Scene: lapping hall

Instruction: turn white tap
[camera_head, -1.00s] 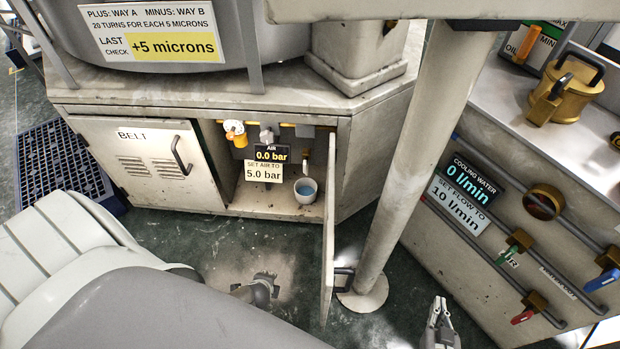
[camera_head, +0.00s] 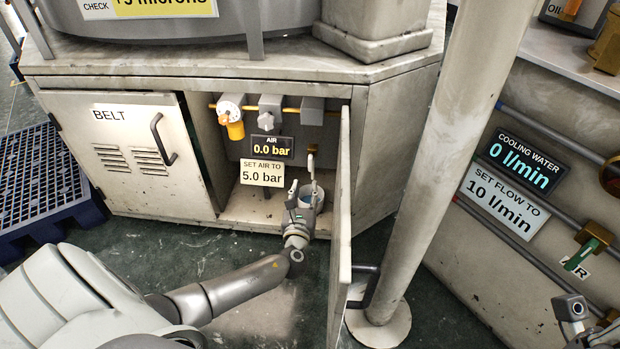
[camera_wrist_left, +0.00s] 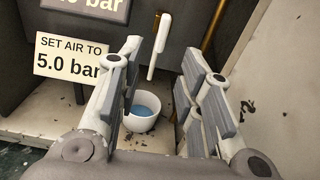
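The white tap (camera_wrist_left: 159,45) hangs at the back of the open cabinet, its white lever pointing down. In the head view the tap (camera_head: 312,163) shows small, just beyond my left gripper. My left gripper (camera_head: 304,190) reaches into the cabinet. In the left wrist view the gripper (camera_wrist_left: 162,62) is open, with its two fingers wide apart and nothing between the pads. The lever appears between the fingertips, farther off; no touch is seen. My right gripper (camera_head: 572,312) shows only in part at the lower right, and its fingers are unclear.
A white cup (camera_wrist_left: 143,121) with blue liquid stands below the tap. The open cabinet door (camera_head: 344,215) stands to the right of my left gripper, with a pole (camera_head: 440,170) beyond. The air display (camera_head: 272,148) reads 0.0 bar. An orange-and-white regulator (camera_head: 231,115) is at the left.

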